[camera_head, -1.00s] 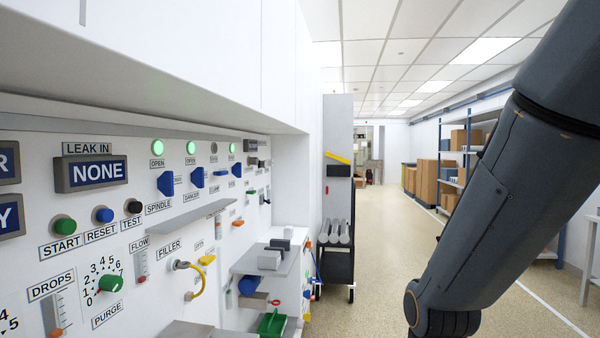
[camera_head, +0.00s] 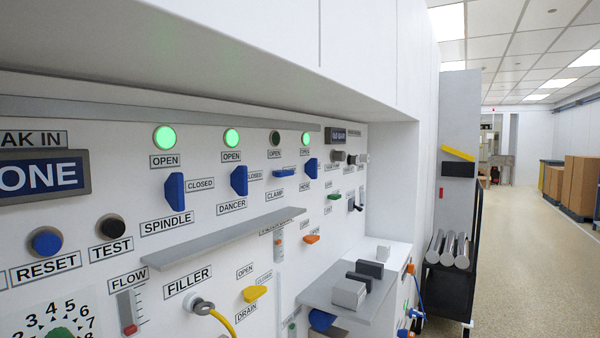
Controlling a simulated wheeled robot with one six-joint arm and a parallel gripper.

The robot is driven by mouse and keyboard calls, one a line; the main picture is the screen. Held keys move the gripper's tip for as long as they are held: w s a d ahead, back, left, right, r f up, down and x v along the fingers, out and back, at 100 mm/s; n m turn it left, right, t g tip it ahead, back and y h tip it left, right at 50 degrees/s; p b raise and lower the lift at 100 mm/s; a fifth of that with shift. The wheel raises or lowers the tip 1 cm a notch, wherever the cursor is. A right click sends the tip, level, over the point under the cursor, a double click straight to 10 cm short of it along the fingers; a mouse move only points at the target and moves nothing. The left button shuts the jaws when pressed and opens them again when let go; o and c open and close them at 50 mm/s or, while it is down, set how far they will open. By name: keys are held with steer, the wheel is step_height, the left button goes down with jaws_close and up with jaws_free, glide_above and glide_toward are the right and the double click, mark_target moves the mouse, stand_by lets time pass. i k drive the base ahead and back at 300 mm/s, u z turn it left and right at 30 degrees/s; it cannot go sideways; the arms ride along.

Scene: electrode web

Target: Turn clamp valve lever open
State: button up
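The blue clamp valve lever (camera_head: 284,173) is on the white panel, above the CLAMP label (camera_head: 275,196). It lies flat, sideways, and the lamp (camera_head: 275,138) above it is dark. The blue spindle lever (camera_head: 175,191), the dancer lever (camera_head: 239,180) and another blue lever (camera_head: 310,170) to the right stand upright, each under a lit green lamp. My gripper is not in view.
A grey ledge (camera_head: 200,237) juts from the panel below the levers. A shelf (camera_head: 318,290) with grey blocks (camera_head: 350,292) sticks out lower right. A white overhang (camera_head: 230,60) covers the panel top. The floor (camera_head: 535,250) at right is clear.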

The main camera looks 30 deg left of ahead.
mark_target(279, 174)
steer(key=u, duration=0.5)
steer(key=i, duration=1.05)
steer(key=u, duration=0.6)
